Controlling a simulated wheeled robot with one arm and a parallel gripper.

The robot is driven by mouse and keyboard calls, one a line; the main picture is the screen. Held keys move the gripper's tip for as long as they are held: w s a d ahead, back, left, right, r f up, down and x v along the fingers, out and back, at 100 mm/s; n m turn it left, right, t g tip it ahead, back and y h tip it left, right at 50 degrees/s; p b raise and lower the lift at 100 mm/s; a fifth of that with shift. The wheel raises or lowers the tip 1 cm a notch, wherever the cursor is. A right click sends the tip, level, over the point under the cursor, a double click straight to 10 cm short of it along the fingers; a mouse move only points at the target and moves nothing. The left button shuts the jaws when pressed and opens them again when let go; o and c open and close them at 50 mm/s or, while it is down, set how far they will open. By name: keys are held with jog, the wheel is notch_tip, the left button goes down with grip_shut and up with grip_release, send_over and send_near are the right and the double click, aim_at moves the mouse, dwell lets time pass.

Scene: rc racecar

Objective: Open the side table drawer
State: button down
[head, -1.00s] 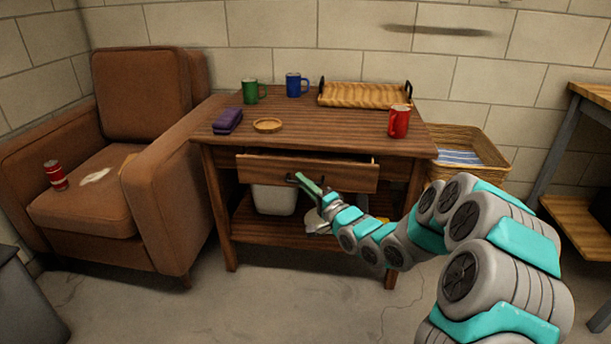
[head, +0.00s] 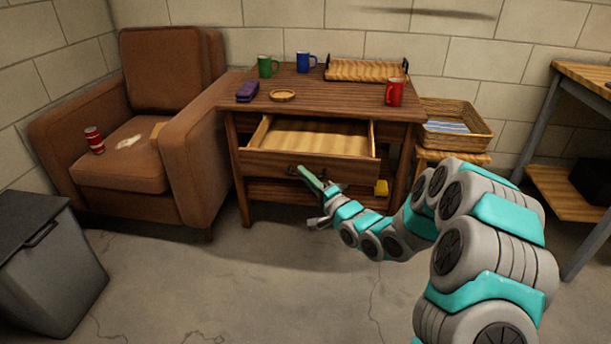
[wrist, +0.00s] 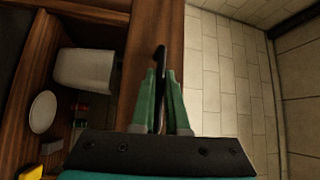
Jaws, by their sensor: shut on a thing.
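The wooden side table (head: 330,102) stands against the wall, right of the armchair. Its drawer (head: 340,164) is pulled well out, and the bare inside bottom (head: 318,137) shows; it looks empty. My gripper (head: 306,175) is at the drawer front, near its middle. In the wrist view the green fingers of my gripper (wrist: 162,100) are closed on the dark drawer handle (wrist: 160,62), which runs between them. The drawer front (wrist: 170,30) lies just behind the handle there.
The armchair (head: 150,150) is at left, a grey bin (head: 45,265) at front left. A basket (head: 450,125) is at right. Floor before the table is clear.

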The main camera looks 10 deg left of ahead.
jog(key=c, duration=0.9)
grip_release()
jog(key=shift+b+v, duration=0.3)
jog(key=shift+v, duration=3.65)
jog(key=shift+w+f, duration=0.1)
